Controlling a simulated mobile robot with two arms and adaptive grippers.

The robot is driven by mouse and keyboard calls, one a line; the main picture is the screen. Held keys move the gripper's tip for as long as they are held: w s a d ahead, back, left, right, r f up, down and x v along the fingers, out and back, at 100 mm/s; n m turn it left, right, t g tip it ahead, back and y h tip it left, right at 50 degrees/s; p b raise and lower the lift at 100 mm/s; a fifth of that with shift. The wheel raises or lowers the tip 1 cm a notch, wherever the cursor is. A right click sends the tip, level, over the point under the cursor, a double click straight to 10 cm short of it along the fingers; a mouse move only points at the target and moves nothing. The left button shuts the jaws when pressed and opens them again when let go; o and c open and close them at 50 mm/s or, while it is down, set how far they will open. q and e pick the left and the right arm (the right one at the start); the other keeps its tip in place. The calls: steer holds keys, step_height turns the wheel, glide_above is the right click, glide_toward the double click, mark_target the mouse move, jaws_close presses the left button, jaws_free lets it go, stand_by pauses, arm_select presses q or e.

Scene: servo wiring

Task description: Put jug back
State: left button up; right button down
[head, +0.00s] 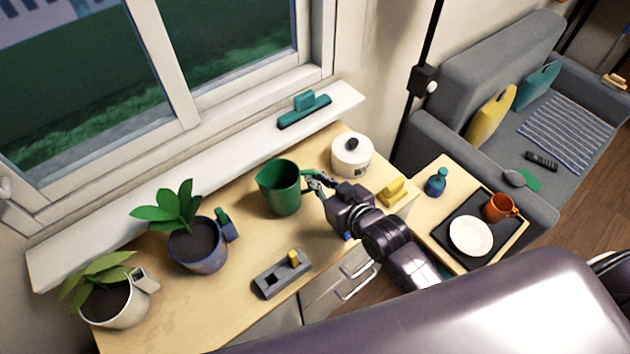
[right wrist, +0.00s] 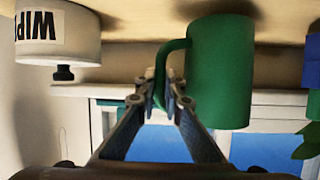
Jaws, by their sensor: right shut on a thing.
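The green jug (head: 281,190) is upright over the wooden counter, between the potted plants and the white canister. Its handle faces right. My right gripper (head: 314,182) is shut on that handle. In the right wrist view, which is upside down, the fingers (right wrist: 160,88) close around the handle of the jug (right wrist: 221,72). The jug's base is at or very near the counter top; I cannot tell whether it touches. My left gripper is not in view.
A white canister (head: 352,157) stands right of the jug. Two potted plants (head: 198,246) (head: 115,302) stand left. The windowsill (head: 200,193) runs behind.

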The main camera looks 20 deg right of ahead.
steer(key=shift+w+f, duration=0.1)
steer(key=shift+f, duration=0.8)
steer(key=shift+f, duration=0.1)
steer(key=c, duration=2.1)
jaws_free()
steer(key=shift+f, duration=0.1)
steer(key=b+v, duration=0.1)
steer(key=v, duration=1.1)
steer(key=shift+b, duration=0.3)
